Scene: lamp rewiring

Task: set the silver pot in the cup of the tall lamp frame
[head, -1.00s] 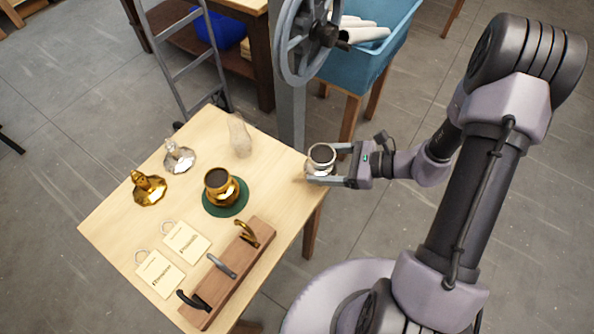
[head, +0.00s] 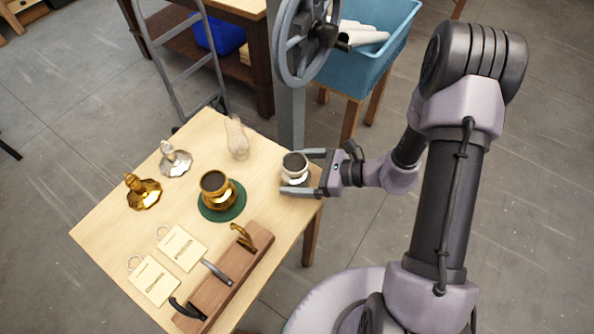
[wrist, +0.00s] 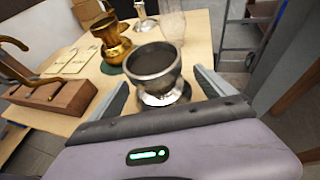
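The silver pot (head: 293,164), a dark-topped bowl on a bright foot, is upright at the table's right corner. It also shows in the wrist view (wrist: 155,68). My gripper (head: 297,172) has one finger on each side of it; in the wrist view a gap shows beside the right finger, so it looks open. The pot's underside is hidden, but it seems to stand on the table. A gold pot (head: 215,188) stands on a green mat (head: 222,214) nearer the middle. I cannot clearly pick out the tall lamp frame or its cup.
On the table (head: 275,205) are a silver lamp part (head: 175,161), a gold lamp part (head: 143,192), a clear glass piece (head: 237,138), two tags and a wooden rack (head: 225,282) with hooks. A wheel on a grey post (head: 291,115) stands just behind the right corner.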

